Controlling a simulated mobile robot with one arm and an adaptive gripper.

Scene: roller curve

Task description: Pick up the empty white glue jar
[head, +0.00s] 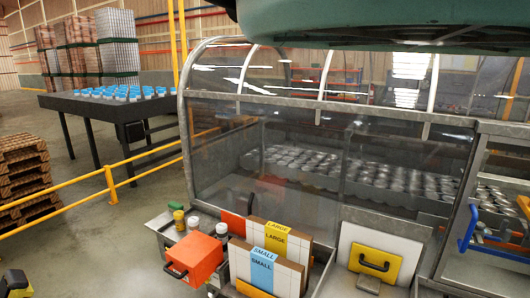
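A small whitish container (193,223) stands on the side shelf at the front left of the glazed machine. A yellow-topped container (179,218) stands to the left. They are too small to tell which, if any, is the glue jar, or whether one is empty. My gripper is not recognisable in the head view.
An orange box (197,259) and cards marked LARGE (276,238) and SMALL (262,265) crowd the front. A curved glazed guard (330,150) rises behind. A yellow rail (110,183) and a dark table (100,103) with several blue-topped items stand left. Floor is open between.

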